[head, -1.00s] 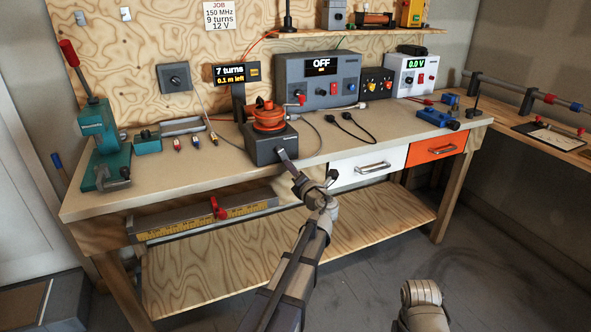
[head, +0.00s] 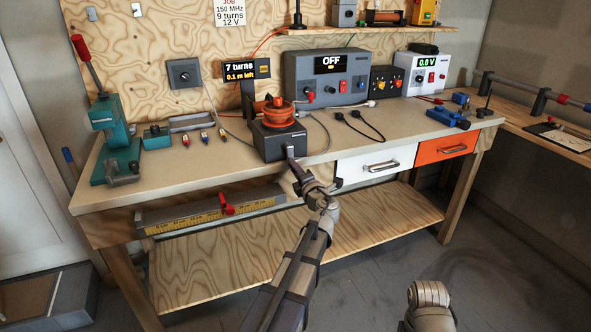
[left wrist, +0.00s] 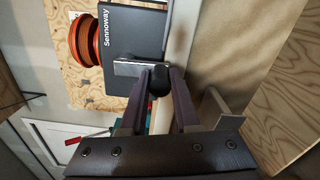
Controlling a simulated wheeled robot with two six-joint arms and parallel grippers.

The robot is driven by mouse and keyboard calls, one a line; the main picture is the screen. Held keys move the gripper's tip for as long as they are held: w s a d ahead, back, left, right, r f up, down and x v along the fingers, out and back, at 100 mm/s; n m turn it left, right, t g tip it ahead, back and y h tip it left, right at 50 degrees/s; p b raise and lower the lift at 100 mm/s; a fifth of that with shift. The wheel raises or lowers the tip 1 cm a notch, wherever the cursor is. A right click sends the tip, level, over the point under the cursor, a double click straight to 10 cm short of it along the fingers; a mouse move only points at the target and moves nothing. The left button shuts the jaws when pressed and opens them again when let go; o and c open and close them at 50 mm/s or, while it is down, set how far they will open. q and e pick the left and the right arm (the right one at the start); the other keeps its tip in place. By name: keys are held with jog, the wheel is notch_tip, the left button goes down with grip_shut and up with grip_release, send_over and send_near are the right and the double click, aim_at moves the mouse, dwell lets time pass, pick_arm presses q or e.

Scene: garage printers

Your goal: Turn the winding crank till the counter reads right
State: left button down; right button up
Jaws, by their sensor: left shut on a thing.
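The winder (head: 281,141) is a dark box near the bench's front edge with an orange spool (head: 276,114) on top. The spool also shows in the left wrist view (left wrist: 88,40), beside the box (left wrist: 132,35). The counter (head: 240,72) reads "7 turns" and "0.1 m left". The job sheet (head: 230,13) lists 150 MHz, 9 turns, 12 V. In the left wrist view, the metal crank arm (left wrist: 130,68) ends in a black knob (left wrist: 160,80). My left gripper (head: 292,157) is shut on this knob at the winder's front. My right gripper is out of view.
A ruler rail with a red slider (head: 228,209) is below the bench top, left of my left arm.

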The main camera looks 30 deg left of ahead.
pick_arm(q)
jog(key=c, duration=0.7)
grip_release()
jog(key=shift+o, duration=0.2)
jog(key=v, duration=0.7)
jog(key=shift+s+d, duration=0.25)
jog(key=shift+s, duration=0.05)
